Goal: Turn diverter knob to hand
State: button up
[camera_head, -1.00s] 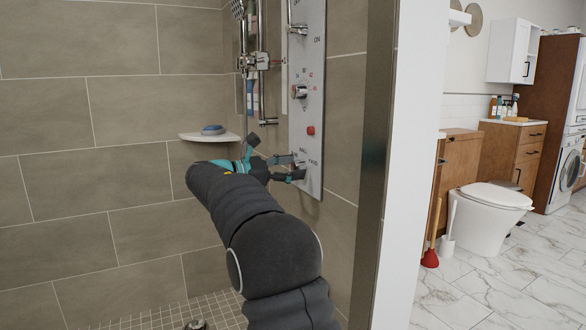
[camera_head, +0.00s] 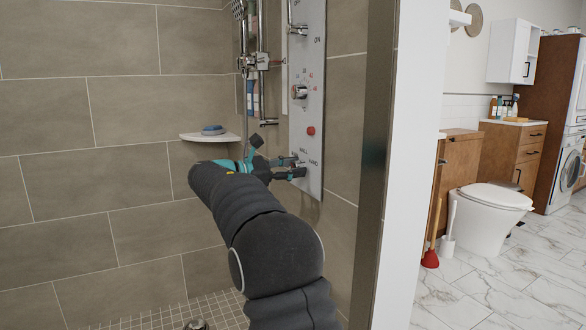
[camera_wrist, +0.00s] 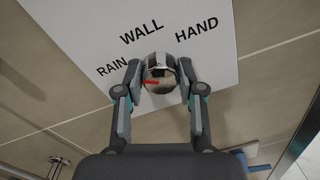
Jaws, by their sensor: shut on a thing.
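The diverter knob (camera_wrist: 160,72) is a round, shiny metal knob on the pale shower panel (camera_wrist: 215,62). The labels RAIN, WALL and HAND are printed around it, at left, top and right in the wrist view. A red mark on the knob's face lies on its left half, on the RAIN side rather than the HAND side. My gripper (camera_wrist: 160,82) is shut on the knob, with one finger at its left and one at its right. In the head view my gripper (camera_head: 297,167) is at the panel's lower end, where the fingers partly hide the knob.
Higher on the panel are a red button (camera_head: 311,131) and a metal dial (camera_head: 299,92). A corner shelf (camera_head: 210,137) with a blue item is behind my gripper. The shower's wall edge (camera_head: 372,170) stands to the right of my arm.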

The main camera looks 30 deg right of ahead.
jog(key=m+b, duration=0.5)
jog(key=m, duration=0.6)
jog(key=m+t+b, duration=0.1)
jog(key=m+b, duration=0.5)
jog(key=m, duration=0.5)
jog(key=shift+s+f+b, duration=0.1)
jog(key=shift+f+b, duration=0.1)
jog(key=shift+b, duration=0.1)
jog(key=shift+m, duration=0.5)
jog(key=o, duration=1.2)
jog(key=shift+c, duration=0.2)
jog(key=a, duration=1.2)
jog(key=shift+s+r, duration=0.25)
jog(key=shift+s, duration=0.05)
